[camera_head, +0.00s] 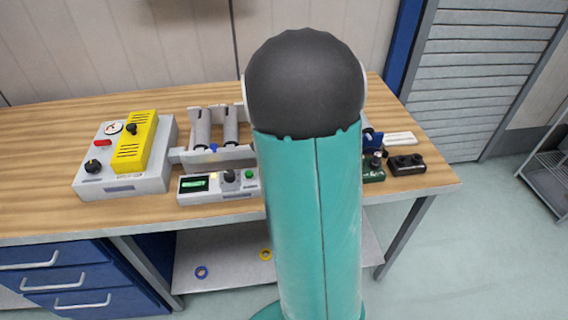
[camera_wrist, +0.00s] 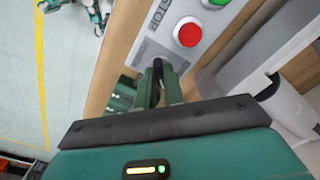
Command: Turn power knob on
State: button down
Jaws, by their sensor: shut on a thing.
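In the wrist view, my gripper (camera_wrist: 165,80) has its two dark green fingers close together at the left edge of a light grey control panel (camera_wrist: 196,10). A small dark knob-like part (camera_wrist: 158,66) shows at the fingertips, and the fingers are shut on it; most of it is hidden. A red button (camera_wrist: 188,33) sits on the panel beside the fingertips. A green button (camera_wrist: 216,1) is further up. In the head view, my arm covers the middle of the bench and I cannot make out the gripper.
The head view shows a wooden bench (camera_head: 45,215), a grey box (camera_head: 120,186) with a black knob (camera_head: 93,166) and a yellow panel (camera_head: 136,141), a small display unit (camera_head: 215,195) with its own knob (camera_head: 229,176), and a black device (camera_head: 407,165) at right.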

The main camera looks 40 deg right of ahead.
jog(key=shift+r, duration=0.1)
jog(key=c, duration=1.5)
grip_release()
notch_tip(320, 180, up, 14)
jog(key=shift+a, duration=0.1)
